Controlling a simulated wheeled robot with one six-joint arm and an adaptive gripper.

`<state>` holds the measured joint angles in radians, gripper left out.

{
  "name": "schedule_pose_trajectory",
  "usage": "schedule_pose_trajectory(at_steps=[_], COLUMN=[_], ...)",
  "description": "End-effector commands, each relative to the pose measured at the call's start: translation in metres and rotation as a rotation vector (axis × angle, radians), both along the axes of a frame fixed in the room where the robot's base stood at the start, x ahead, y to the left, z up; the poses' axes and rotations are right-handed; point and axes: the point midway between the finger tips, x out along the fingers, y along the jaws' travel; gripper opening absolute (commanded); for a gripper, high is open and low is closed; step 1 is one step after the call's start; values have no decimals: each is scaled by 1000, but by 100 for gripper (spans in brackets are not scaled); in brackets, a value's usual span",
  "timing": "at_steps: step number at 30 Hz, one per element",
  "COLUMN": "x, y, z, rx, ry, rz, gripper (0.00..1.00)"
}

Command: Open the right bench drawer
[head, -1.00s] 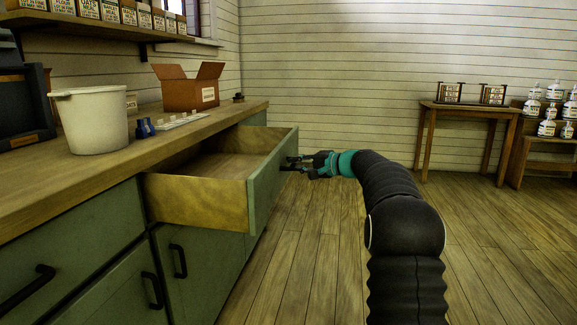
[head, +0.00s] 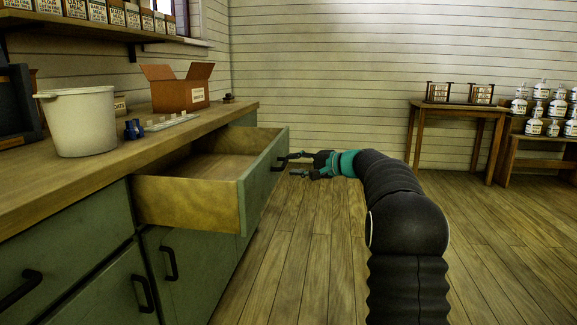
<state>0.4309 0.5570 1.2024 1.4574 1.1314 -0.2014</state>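The right bench drawer (head: 190,201) is pulled far out of the green bench, and its bare wooden inside shows. Its green front (head: 262,180) faces right, with a dark handle (head: 279,163) on it. My gripper (head: 296,165), dark with a teal wrist, is just right of the handle. Its two fingers are spread, one above the other, with nothing visible between them. The fingertips are close to the handle; whether the upper one still touches it I cannot tell.
The bench top (head: 120,160) holds a white bucket (head: 77,122), a small blue item (head: 134,129) and an open cardboard box (head: 178,92). A wooden table (head: 456,108) stands at the back right. The plank floor (head: 300,270) right of the bench is clear.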

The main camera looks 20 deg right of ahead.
Motion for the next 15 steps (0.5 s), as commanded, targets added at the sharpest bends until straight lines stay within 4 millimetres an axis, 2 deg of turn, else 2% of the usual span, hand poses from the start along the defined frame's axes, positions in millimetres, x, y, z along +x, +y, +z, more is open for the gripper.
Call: schedule_pose_trajectory(at_steps=[3, 9, 15], x=[-19, -46, -61], y=[-18, -41, -54], z=[5, 11, 15], rx=[0, 0, -1], ry=[0, 1, 1], rz=[-4, -2, -1], gripper=[39, 39, 39])
